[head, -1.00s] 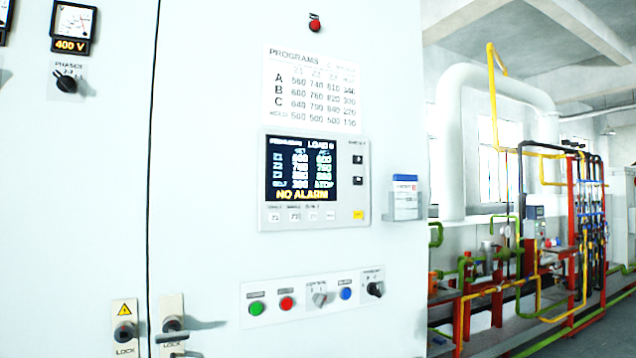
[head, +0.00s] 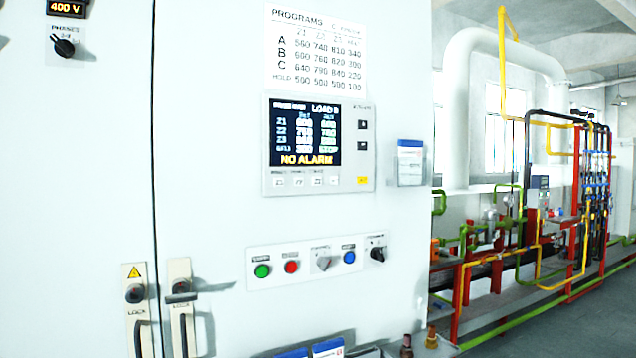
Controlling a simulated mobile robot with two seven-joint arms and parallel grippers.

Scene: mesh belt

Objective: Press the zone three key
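A row of small pale keys sits under the screen; the third from the left (head: 316,181) may be the zone three key, but the labels are too small to read surely. A yellow key (head: 362,181) is at the lower right. Neither of my grippers shows in the head view.
A printed programs chart (head: 316,50) is above the panel. Below are a green button (head: 262,271), a red button (head: 291,267), a blue button (head: 349,257) and rotary switches. A card holder (head: 410,165) juts out at right. Door handles (head: 184,310) stand at lower left.

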